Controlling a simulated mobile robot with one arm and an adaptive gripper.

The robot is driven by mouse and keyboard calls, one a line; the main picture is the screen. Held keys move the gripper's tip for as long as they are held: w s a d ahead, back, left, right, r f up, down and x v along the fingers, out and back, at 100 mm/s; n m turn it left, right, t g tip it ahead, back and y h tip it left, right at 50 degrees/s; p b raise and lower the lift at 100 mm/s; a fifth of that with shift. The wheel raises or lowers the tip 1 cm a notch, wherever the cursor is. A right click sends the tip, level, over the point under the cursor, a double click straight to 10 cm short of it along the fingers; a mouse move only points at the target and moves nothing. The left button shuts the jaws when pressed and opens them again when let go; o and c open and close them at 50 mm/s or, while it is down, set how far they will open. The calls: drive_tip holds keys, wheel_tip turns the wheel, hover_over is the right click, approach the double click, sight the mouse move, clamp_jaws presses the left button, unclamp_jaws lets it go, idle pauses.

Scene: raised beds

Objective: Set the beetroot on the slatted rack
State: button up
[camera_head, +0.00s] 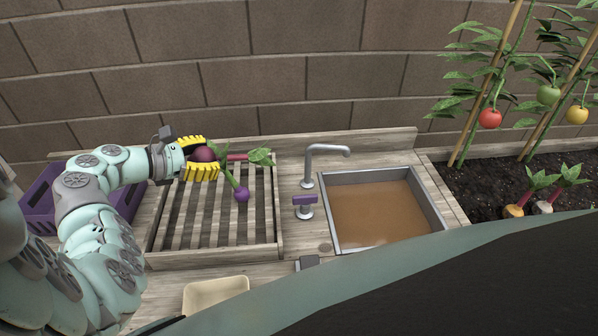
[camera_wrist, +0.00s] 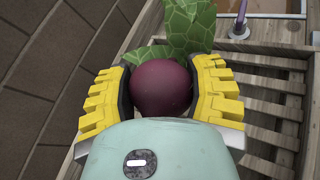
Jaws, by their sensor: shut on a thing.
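My gripper (camera_head: 201,160) has its yellow ridged fingers on both sides of a dark red beetroot (camera_head: 204,154). In the wrist view the beetroot (camera_wrist: 161,88) sits between the two fingers, with green leaves beyond it. The slatted rack (camera_head: 262,221) is a wooden frame set in the counter, and the gripper and beetroot are over its far part. I cannot tell whether the beetroot touches the slats. The rack's slats also show at the right of the wrist view (camera_wrist: 275,76).
A purple root (camera_head: 241,195) with green leaves lies on the rack, close to the gripper. A purple crate (camera_head: 122,207) stands left, partly behind my arm. Right of the rack are a tap (camera_head: 308,165) and a sink (camera_head: 436,211) of brown water. A pale tray (camera_head: 215,286) sits in front.

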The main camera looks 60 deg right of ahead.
wheel_tip(320, 180, up, 8)
drive_tip(key=shift+r+p, duration=0.1)
drive_tip(key=shift+p, duration=0.2)
drive_tip(key=shift+w+r+p, duration=0.15)
drive_tip(key=shift+r+p, duration=0.05)
drive_tip(key=shift+p, duration=0.1)
drive_tip(key=shift+w+a+r+n+t+p, duration=0.1)
drive_tip(key=shift+w+n+t+p, duration=0.2)
drive_tip(key=shift+n+t+p, duration=0.25)
drive_tip(key=w+n+t+p, duration=0.1)
drive_tip(key=p, duration=0.1)
drive_tip(key=a+f+t+p, duration=0.1)
drive_tip(key=p, duration=0.1)
drive_tip(key=shift+w+f+n+h, duration=0.1)
drive_tip(key=shift+w+n+h, duration=0.2)
drive_tip(key=shift+w+n, duration=0.1)
drive_tip(key=a+f+n+t+b, duration=0.1)
drive_tip(key=f+b, duration=0.1)
drive_tip(key=f, duration=0.3)
drive_tip(key=w+a+f+n+t+b, duration=0.1)
drive_tip(key=f+b, duration=0.1)
drive_tip(key=f, duration=0.3)
drive_tip(key=a+f+n+t+b, duration=0.1)
drive_tip(key=f+t+b, duration=0.1)
drive_tip(key=f, duration=0.3)
drive_tip(key=shift+w+a+f, duration=0.15)
drive_tip(key=shift+w+a, duration=0.05)
drive_tip(key=shift+a, duration=0.05)
